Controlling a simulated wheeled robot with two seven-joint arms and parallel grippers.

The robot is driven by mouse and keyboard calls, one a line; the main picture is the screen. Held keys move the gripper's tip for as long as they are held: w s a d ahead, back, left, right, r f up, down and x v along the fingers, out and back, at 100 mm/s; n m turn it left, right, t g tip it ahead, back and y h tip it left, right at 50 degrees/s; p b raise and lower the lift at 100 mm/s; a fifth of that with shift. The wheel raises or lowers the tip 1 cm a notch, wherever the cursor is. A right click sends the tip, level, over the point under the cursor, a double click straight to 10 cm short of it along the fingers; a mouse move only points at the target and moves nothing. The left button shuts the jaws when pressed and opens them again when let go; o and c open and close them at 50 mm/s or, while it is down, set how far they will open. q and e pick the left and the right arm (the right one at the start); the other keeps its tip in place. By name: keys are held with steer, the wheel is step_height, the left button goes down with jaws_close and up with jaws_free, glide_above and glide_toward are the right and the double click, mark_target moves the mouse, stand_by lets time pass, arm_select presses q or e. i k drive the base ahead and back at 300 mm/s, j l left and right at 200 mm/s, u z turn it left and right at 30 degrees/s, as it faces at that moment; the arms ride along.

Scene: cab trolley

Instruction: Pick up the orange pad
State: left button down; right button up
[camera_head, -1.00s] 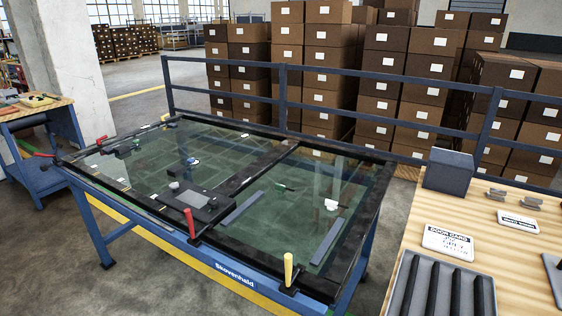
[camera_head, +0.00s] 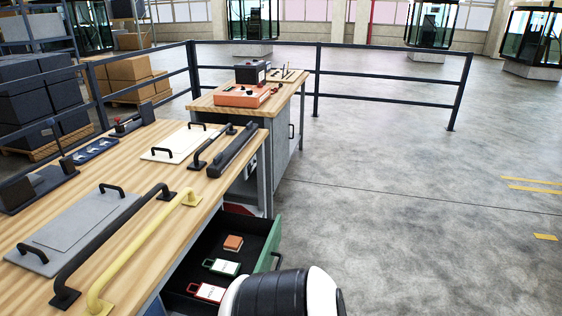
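The orange pad (camera_head: 233,243) is a small block lying in the open drawer (camera_head: 258,259) under the wooden workbench. It lies toward the back of the drawer, behind a green-edged card (camera_head: 222,267) and a red-edged card (camera_head: 207,291). All of the pad's top seems visible. A black and white rounded part of my own body covers the drawer's front right corner. Neither of my grippers is in view.
The workbench (camera_head: 135,140) carries a yellow bar handle (camera_head: 150,245), a black bar handle (camera_head: 112,243) and plates with handles. A second bench (camera_head: 207,101) with an orange box (camera_head: 245,95) stands behind. The floor at right (camera_head: 400,210) is clear up to a railing (camera_head: 400,53).

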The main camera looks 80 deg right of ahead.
mark_target(233, 244)
steer(key=z, duration=2.25)
steer(key=i+l+u, duration=0.1)
steer(key=l+u, duration=0.25)
steer(key=i+l+u, duration=0.1)
steer(key=u, duration=0.2)
steer(key=l+u, duration=0.35)
